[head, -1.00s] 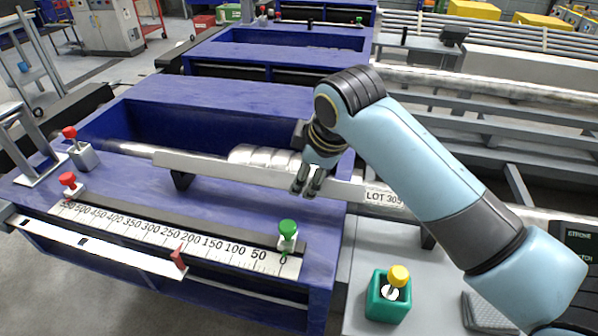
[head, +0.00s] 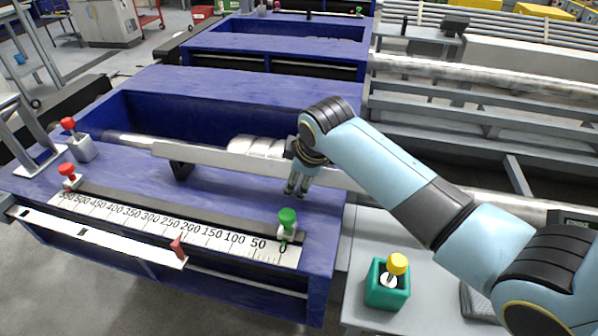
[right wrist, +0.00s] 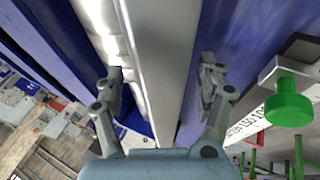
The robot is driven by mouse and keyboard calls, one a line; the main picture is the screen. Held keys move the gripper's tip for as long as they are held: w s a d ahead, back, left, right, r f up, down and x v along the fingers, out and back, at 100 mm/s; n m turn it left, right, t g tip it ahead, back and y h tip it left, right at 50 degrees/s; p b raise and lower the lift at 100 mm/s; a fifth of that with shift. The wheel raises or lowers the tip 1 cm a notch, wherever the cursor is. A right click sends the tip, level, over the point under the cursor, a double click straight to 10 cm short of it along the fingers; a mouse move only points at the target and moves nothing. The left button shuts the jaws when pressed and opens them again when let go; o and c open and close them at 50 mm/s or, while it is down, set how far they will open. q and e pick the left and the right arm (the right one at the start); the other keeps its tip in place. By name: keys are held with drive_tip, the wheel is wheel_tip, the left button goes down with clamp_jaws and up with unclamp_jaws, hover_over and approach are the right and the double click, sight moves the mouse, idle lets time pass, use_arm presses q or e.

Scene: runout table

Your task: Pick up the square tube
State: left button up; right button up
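The square tube (head: 215,157) is a long, light grey bar lying across the blue runout table (head: 215,189). Its right part is hidden behind my right arm. My right gripper (head: 296,187) is over the tube, pointing down, with its fingers apart. In the right wrist view the tube (right wrist: 156,65) runs between the two open fingers of the gripper (right wrist: 162,88), with a gap visible on each side. I cannot tell how far down the fingers reach beside it. My left gripper is not in view.
A shiny round bar (head: 130,138) lies just behind the tube. A ruler scale (head: 215,237) with a green knob (head: 287,218) and a red pointer (head: 178,247) runs along the front. A green box with a yellow knob (head: 387,285) stands at the lower right.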

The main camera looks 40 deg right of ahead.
clamp_jaws()
idle(0.3)
drive_tip(key=shift+w+r, duration=0.15)
